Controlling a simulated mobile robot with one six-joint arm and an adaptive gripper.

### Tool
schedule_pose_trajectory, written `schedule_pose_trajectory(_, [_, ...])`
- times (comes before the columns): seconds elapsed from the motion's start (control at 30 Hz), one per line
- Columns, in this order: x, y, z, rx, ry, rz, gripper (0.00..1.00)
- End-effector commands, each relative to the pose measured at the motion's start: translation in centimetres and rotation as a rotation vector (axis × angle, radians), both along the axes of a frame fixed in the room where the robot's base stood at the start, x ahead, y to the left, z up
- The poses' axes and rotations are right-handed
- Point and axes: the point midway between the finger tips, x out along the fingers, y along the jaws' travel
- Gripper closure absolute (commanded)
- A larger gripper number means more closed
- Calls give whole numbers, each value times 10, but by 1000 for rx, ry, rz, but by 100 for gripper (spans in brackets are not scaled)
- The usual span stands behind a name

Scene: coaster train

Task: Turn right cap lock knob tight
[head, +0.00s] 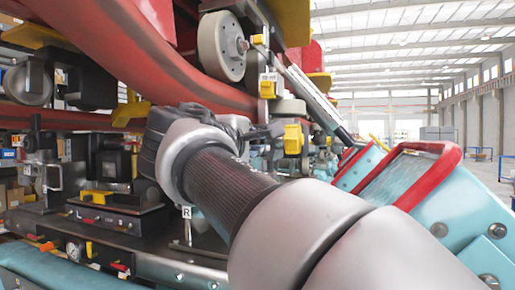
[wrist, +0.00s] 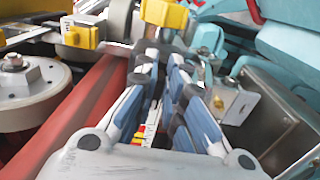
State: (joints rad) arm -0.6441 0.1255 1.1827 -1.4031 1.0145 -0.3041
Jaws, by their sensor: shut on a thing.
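A yellow block-shaped knob (head: 293,138) is right at the tip of my gripper (head: 262,132) in the head view, under the red rail. In the wrist view the same knob (wrist: 163,13) is at the top centre, just beyond the fingertips of my gripper (wrist: 164,48). The fingers are close together at the tips and shut on the knob; the exact contact is partly hidden by the fingers. A white plate marked R (head: 186,212) stands below my wrist in the head view. I cannot read a lock mark on the knob.
Another yellow knob (wrist: 80,36) is left of the fingers, beside a grey wheel (wrist: 25,90). A red rail (wrist: 75,120) runs close to the left of my gripper. A metal bracket (wrist: 236,98) is close to the right. Teal train parts (head: 400,175) fill the right side.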

Motion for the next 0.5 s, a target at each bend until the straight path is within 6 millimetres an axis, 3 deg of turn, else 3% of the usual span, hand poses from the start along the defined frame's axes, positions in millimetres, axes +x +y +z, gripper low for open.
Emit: schedule_pose_trajectory(0.5, [0, 0, -1, 29, -9, -1, 100])
